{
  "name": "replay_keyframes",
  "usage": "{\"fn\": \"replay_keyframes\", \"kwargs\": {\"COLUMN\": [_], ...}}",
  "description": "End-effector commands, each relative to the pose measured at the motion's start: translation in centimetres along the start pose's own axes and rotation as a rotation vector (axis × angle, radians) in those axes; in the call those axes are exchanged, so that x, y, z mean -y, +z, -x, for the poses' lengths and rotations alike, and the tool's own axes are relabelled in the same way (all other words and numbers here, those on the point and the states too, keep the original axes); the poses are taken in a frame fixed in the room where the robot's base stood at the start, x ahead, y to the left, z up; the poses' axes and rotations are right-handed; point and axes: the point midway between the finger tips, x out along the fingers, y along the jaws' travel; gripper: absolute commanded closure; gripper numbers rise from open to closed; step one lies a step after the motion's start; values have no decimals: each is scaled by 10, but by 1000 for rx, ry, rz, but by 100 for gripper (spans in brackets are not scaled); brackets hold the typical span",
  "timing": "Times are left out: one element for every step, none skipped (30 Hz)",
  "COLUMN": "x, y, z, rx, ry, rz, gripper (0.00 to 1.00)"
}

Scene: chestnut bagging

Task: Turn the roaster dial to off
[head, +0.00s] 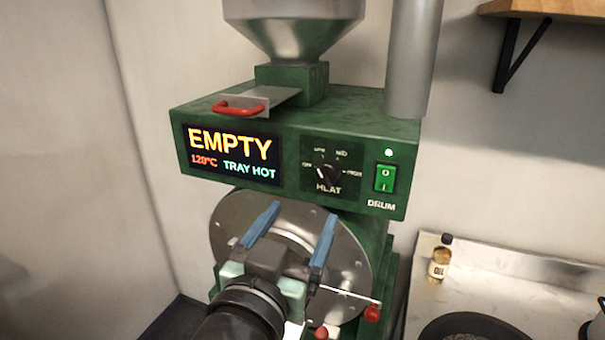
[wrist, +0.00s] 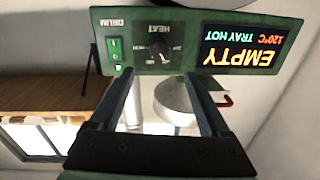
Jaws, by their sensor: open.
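The heat dial (head: 327,173) is a dark round knob on the green roaster's (head: 360,125) front panel, with small labels around its upper side. Its pointer is too small to read surely. In the upside-down wrist view the dial (wrist: 158,48) shows at the top, ahead of my fingers. My gripper (head: 301,215) is open and empty, with two blue fingers. In the head view it is below the dial, in front of the round metal drum front (head: 228,215). In the wrist view my gripper (wrist: 158,76) has the dial between the lines of its fingers, apart from it.
The lit screen (head: 232,155) reads EMPTY, 120°C, TRAY HOT. The green drum switch (head: 385,178) is right of the dial, under a lit green lamp. A red handle (head: 240,108) sits on top. An oil bottle (head: 440,258) stands on the counter at right.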

Motion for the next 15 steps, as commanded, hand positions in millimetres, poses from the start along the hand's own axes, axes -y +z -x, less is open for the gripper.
{"fn": "replay_keyframes", "kwargs": {"x": [-1,-1,-1,-1,-1,-1,-1,-1,-1,-1,-1,-1,-1,-1,-1], "y": [-3,-4,-4,-5,-5,-6,-6,-6,-6,-6,-6,-7,-6,-6,-6], "z": [-6,-10,-16,-21,-27,-34,-40,-46,-54,-60,-65,-73,-78,-83,-90], "rx": [-1,-1,0,-1,0,-2,-1,-1,-1,-2,-2,-3,-2,-2,-3], "ry": [3,3,3,2,2,2,2,2,2,1,1,1,2,1,1], "rz": [0,0,0,0,0,0,0,-1,-1,0,0,-1,-1,-1,-1], "gripper": [19,19,19,19,19,19,19,19,19,19,19,19,19,19,19]}}
